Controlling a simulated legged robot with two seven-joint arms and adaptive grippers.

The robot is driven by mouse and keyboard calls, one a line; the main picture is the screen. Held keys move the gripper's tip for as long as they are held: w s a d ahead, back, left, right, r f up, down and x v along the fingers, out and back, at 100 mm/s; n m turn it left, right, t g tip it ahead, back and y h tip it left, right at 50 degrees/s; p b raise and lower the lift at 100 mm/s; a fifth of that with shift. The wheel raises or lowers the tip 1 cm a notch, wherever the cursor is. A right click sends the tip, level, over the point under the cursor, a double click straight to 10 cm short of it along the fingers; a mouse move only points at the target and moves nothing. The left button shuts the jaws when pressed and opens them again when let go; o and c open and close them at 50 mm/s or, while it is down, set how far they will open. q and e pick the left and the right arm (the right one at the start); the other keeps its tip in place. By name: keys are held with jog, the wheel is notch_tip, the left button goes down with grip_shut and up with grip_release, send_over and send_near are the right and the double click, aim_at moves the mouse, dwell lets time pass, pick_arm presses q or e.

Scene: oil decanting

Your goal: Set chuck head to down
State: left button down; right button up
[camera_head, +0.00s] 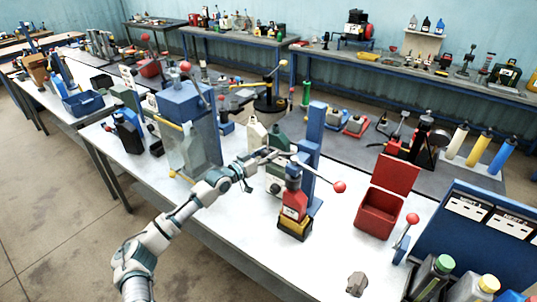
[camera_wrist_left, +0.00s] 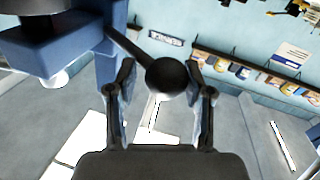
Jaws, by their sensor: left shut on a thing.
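A blue press stand (camera_head: 313,150) rises from the white table, with a dark chuck head (camera_head: 293,170) in front of its column. A red bottle (camera_head: 294,205) stands upright under the chuck head in a yellow and black holder (camera_head: 295,228). A lever with a red ball (camera_head: 340,187) reaches out to the right of the stand. My left gripper (camera_head: 280,154) is at the upper left of the stand. In the left wrist view, a dark ball (camera_wrist_left: 167,78) on a rod lies between the fingers, beside the blue stand (camera_wrist_left: 110,50). My right gripper is not in view.
An open red box (camera_head: 380,212) stands to the right of the stand. A second blue machine (camera_head: 190,105) with a clear guard is on the left. Bottles (camera_head: 435,275) stand at the front right. The table is mostly clear near its front edge.

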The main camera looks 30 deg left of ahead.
pick_arm(q)
jog(key=shift+a+f, duration=0.1)
jog(key=shift+a, duration=0.15)
jog(key=c, duration=0.7)
grip_release()
jog(key=shift+w+a+f, duration=0.15)
jog(key=shift+a, duration=0.15)
jog(key=shift+d, duration=0.1)
jog(key=shift+d, duration=0.15)
jog(key=shift+v, duration=5.95)
